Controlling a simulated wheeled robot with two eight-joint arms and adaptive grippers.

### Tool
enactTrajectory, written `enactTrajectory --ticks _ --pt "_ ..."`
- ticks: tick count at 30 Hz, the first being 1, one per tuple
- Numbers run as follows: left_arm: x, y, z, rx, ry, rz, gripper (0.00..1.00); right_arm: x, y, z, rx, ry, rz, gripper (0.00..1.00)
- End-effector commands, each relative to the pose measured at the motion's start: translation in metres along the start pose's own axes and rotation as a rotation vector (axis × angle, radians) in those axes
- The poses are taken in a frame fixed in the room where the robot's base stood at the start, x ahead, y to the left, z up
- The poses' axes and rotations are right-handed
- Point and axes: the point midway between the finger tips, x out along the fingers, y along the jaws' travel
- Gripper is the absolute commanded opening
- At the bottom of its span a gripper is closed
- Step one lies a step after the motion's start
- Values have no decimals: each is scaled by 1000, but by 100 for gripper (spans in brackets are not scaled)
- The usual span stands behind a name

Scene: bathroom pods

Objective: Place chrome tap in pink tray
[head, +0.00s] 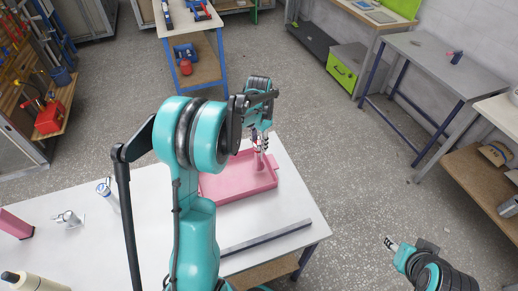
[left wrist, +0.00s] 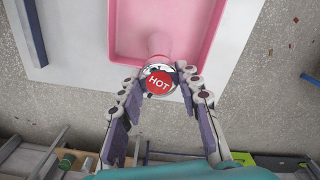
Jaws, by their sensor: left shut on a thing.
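The pink tray (head: 213,190) lies on the white table, and it also fills the upper part of the left wrist view (left wrist: 122,30). My left gripper (head: 260,142) is over the tray, pointing down. It is shut on a chrome tap (left wrist: 161,82) with a round red HOT label. A pink upright post (head: 260,162) shows just below the fingers inside the tray; I cannot tell whether it belongs to the tray or to the tap. The gripper mostly hides the tap in the head view. My right gripper (head: 391,243) is at the lower right, off the table, small in view.
A small chrome fitting (head: 67,218), a white-and-blue cylinder (head: 105,188) and a pink block (head: 15,225) stand on the table's left. A dark bar (head: 265,238) lies along its front right. A cream bottle (head: 30,282) is at the lower left.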

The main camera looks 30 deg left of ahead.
Motion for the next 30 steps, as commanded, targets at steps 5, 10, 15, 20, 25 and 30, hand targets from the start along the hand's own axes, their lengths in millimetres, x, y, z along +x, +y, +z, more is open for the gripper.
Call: enactTrajectory --ticks 5,10,15,20,25,30 --pt "27 0 0 0 0 0 0 6 0 4 0 0 0 40" --pt "31 0 0 0 0 0 0 6 0 4 0 0 0 40" --pt "32 0 0 0 0 0 0 6 0 5 0 0 0 40" --pt "34 0 0 0 0 0 52 8 0 6 0 0 0 40" --pt "34 0 0 0 0 0 54 8 0 6 0 0 0 40" --pt "32 0 0 0 0 0 54 6 0 5 0 0 0 40"
